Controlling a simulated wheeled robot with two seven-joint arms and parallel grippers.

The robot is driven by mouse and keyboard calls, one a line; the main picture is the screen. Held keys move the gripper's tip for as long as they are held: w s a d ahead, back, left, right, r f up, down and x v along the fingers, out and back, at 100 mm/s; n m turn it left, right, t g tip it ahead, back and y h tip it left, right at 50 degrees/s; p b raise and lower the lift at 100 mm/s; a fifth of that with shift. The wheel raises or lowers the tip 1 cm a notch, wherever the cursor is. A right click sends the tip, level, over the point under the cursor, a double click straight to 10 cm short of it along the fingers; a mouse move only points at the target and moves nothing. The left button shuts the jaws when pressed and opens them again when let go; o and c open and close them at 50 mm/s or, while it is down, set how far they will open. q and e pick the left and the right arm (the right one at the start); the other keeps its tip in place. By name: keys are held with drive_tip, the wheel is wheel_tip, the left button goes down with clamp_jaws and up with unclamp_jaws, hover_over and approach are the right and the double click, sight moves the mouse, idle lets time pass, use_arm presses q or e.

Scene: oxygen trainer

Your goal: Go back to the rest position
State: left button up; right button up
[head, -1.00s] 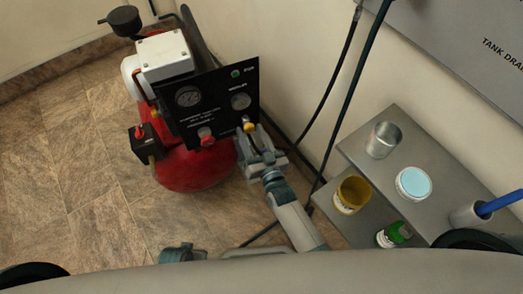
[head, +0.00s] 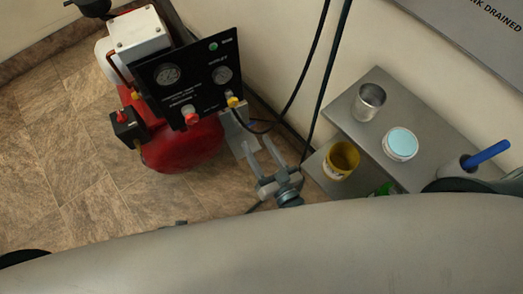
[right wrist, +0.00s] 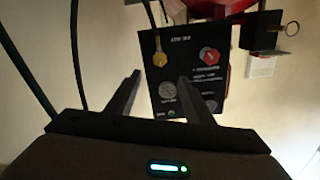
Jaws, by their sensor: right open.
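My right gripper (head: 257,148) is open and empty in the head view. Its two fingers point up toward the compressor, just right of and below the black panel. Nothing is between the fingers, and they are apart from the panel's knobs. The compressor (head: 178,148) has a red tank and a white top. Its black gauge panel (head: 190,82) carries a red knob (head: 191,118) and a yellow fitting (head: 232,101). In the right wrist view the panel (right wrist: 180,62) lies beyond the open fingers (right wrist: 160,88). My left gripper does not show.
A grey shelf (head: 425,120) at the right holds a metal cup (head: 368,101) and a blue-topped tub (head: 400,145). A yellow tin (head: 341,160) stands lower. Dark hoses (head: 320,70) hang along the wall. The tiled floor (head: 60,170) at left is clear.

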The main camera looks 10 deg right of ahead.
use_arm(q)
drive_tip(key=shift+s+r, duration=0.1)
use_arm(e)
drive_tip(key=shift+s+d, duration=0.25)
drive_tip(key=shift+s, duration=0.45)
